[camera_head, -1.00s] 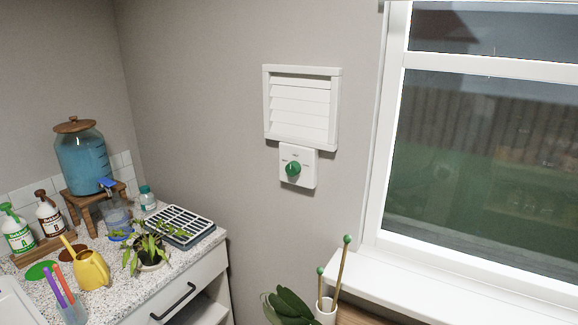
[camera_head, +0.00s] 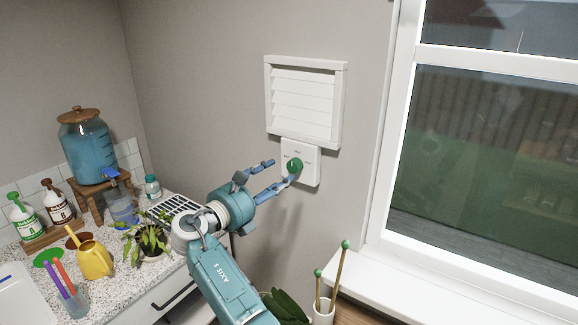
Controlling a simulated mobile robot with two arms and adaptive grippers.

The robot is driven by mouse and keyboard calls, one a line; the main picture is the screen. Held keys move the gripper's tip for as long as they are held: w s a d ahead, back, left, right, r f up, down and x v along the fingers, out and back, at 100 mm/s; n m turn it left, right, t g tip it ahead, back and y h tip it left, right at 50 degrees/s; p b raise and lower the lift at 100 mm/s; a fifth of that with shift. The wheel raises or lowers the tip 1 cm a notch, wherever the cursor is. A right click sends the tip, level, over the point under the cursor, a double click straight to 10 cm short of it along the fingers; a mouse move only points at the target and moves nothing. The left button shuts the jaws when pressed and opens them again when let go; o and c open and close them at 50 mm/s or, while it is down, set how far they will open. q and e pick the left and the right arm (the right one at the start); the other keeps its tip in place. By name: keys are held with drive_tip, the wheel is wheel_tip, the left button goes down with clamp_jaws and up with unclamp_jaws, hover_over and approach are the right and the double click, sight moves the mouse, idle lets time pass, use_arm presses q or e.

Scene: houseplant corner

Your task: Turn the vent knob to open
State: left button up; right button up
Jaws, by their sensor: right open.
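The green vent knob (camera_head: 295,165) sits on a white control plate (camera_head: 311,172) on the grey wall. The small print around it is too small to read. The white louvred vent (camera_head: 303,103) is directly above the plate, and its slats look closed. My right gripper (camera_head: 282,172) is open at the left of the knob, with its fingers pointing right toward it. The lower fingertip overlaps the plate's lower left part just below the knob; I cannot tell whether it touches. The upper finger ends left of the plate. My left gripper is not in view.
The speckled counter (camera_head: 119,272) at left holds a blue water dispenser (camera_head: 88,150), a yellow watering can (camera_head: 95,260), a potted plant (camera_head: 150,240) and a black-and-white tray. A window (camera_head: 490,170) with a white sill is at right. The wall around the vent is clear.

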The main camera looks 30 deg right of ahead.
sight(291, 168)
drive_tip(key=p+x, duration=0.1)
drive_tip(key=x, duration=0.4)
drive_tip(key=shift+w+d, duration=0.25)
drive_tip(key=shift+d, duration=0.4)
drive_tip(key=shift+c, duration=0.5)
drive_tip(key=shift+f, duration=0.1)
drive_tip(key=c, duration=1.1)
